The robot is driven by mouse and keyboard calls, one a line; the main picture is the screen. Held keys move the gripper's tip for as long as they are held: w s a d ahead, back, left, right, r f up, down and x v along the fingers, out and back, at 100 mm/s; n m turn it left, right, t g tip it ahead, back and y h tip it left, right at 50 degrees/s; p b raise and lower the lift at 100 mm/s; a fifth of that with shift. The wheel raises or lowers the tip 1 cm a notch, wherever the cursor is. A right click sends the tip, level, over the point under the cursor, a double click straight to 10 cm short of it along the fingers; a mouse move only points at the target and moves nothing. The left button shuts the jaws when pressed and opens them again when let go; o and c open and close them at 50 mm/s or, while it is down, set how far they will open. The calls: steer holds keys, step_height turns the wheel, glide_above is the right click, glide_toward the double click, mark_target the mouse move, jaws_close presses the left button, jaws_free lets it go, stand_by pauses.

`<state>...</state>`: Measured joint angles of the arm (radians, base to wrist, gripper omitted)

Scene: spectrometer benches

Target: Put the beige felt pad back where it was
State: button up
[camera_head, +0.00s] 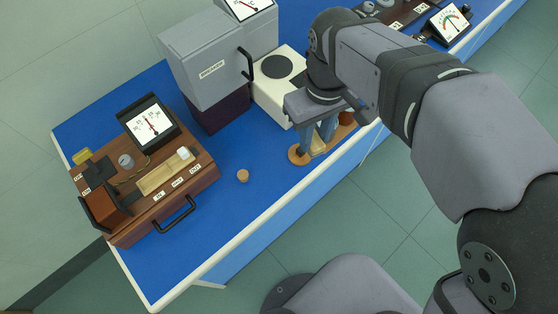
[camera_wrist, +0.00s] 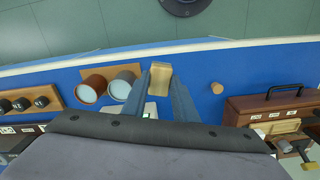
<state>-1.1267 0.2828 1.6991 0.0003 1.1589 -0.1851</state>
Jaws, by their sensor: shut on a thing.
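My gripper (camera_head: 314,140) is shut on the beige felt pad (camera_head: 319,147), near the front edge of the blue bench. In the wrist view the pad (camera_wrist: 160,70) shows as a small beige block between the fingertips (camera_wrist: 161,80). Its lower part is hidden by the fingers in the head view. I cannot tell whether it touches anything below. A wooden holder (camera_head: 298,158) lies beneath and around the gripper in the head view. In the wrist view, a copper-coloured cup (camera_wrist: 92,88) and a grey cup (camera_wrist: 123,85) stand left of the pad.
A small cork-like cylinder (camera_head: 243,176) stands alone on the blue bench (camera_head: 225,215). A wooden meter box (camera_head: 160,205) with a black handle is at left. A grey instrument (camera_head: 210,70) and a white unit with a dark disc (camera_head: 277,67) stand behind. The bench has a white edge.

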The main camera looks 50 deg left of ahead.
steer(key=s+a+r+n+b, duration=0.1)
steer(key=s+a+n, duration=0.2)
steer(key=s, duration=0.6)
steer(key=shift+w+f, duration=0.15)
steer(key=shift+f, duration=2.35)
steer(key=shift+w+f, duration=0.1)
steer(key=shift+f, duration=2.35)
steer(key=shift+f, duration=0.15)
steer(key=o, duration=1)
steer(key=shift+o, duration=0.2)
step_height(320, 180, up, 12)
steer(key=shift+r, duration=0.2)
